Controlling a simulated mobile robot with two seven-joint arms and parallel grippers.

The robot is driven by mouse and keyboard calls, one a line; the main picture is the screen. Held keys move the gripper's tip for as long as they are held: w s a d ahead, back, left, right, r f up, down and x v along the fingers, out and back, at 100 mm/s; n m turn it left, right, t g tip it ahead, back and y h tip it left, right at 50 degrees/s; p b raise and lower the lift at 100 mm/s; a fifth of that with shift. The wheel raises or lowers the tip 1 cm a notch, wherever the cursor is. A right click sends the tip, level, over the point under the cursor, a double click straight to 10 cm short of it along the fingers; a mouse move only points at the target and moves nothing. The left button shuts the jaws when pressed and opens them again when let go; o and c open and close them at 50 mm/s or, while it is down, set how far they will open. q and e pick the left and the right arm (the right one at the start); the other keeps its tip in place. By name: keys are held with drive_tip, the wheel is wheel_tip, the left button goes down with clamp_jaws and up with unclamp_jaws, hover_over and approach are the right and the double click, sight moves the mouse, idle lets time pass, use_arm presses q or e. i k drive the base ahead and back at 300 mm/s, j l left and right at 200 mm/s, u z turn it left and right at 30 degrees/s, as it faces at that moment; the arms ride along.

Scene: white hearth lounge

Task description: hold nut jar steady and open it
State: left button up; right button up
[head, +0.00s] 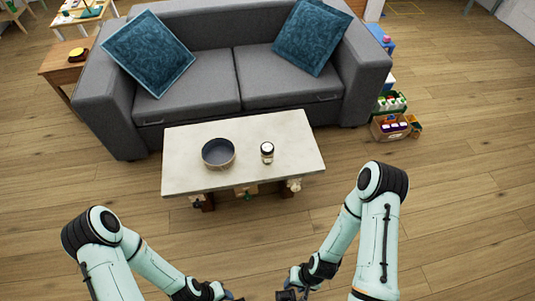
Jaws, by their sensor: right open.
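The nut jar (267,153) is a small jar with a white and dark top. It stands upright on the pale coffee table (290,130), right of the middle. My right gripper (287,295) is at the bottom edge of the head view, partly cut off, open and well short of the table. My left gripper (232,298) is also at the bottom edge, mostly cut off, so its jaws cannot be made out. Neither gripper touches the jar.
A dark round bowl (218,153) stands on the table left of the jar. A grey sofa (190,84) with two teal cushions stands close behind the table. Boxes (390,128) sit on the floor at right. The wooden floor between me and the table is clear.

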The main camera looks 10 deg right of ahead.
sight(265, 159)
drive_tip(key=i+l+u, duration=0.2)
drive_tip(key=l, duration=0.2)
drive_tip(key=l+u, duration=0.2)
drive_tip(key=l, duration=0.25)
drive_tip(key=i+l, duration=0.15)
drive_tip(key=l, duration=0.15)
drive_tip(key=i+l+u, duration=0.15)
drive_tip(key=i+l, duration=0.2)
drive_tip(key=l, duration=0.25)
